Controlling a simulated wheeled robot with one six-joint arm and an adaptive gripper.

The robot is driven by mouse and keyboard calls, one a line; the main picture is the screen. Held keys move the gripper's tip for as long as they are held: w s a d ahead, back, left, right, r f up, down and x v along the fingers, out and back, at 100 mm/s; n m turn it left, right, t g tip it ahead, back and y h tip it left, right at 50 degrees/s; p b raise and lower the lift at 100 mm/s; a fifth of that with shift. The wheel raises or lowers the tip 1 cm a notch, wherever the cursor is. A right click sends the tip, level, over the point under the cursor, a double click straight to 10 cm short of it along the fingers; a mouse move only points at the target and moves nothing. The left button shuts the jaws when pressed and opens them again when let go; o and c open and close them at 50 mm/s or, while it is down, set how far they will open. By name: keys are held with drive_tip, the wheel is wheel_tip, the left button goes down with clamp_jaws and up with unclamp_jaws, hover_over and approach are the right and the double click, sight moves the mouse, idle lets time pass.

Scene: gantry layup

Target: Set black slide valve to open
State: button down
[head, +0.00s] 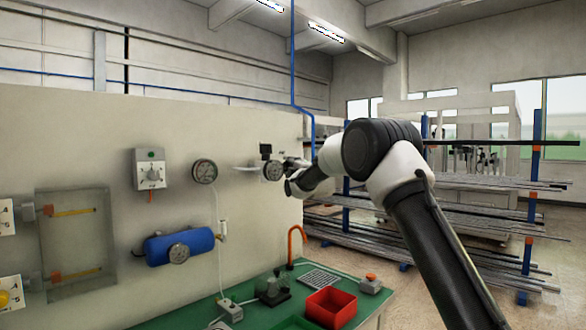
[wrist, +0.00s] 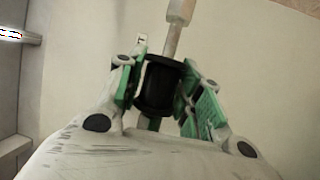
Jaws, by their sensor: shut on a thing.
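The black slide valve (wrist: 157,88) shows in the wrist view as a short black sleeve with raised rims, in line with a pale metal pipe (wrist: 172,40). My gripper (wrist: 162,95) has its green-padded fingers on both sides of the sleeve and is shut on it. In the head view my gripper (head: 287,178) is at the right part of the wall panel, beside a round gauge (head: 273,170). I cannot make out the sleeve there. I cannot tell from these views which position the valve is in.
The panel (head: 110,120) also carries another gauge (head: 204,171), a blue tank (head: 178,246) and a white switch box (head: 150,169). Below, a green bench holds a red bin (head: 331,308) and an orange hooked pipe (head: 295,242). Racks of bars (head: 450,215) stand at right.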

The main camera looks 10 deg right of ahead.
drive_tip(key=c, duration=1.1)
unclamp_jaws()
drive_tip(key=shift+s+a+f, duration=0.1)
drive_tip(key=shift+a, duration=0.15)
drive_tip(key=shift+s+d, duration=0.1)
drive_tip(key=shift+s, duration=0.05)
drive_tip(key=v, duration=1.1)
drive_tip(key=shift+s+d+f, duration=0.1)
drive_tip(key=shift+s+f, duration=0.05)
drive_tip(key=shift+s, duration=0.2)
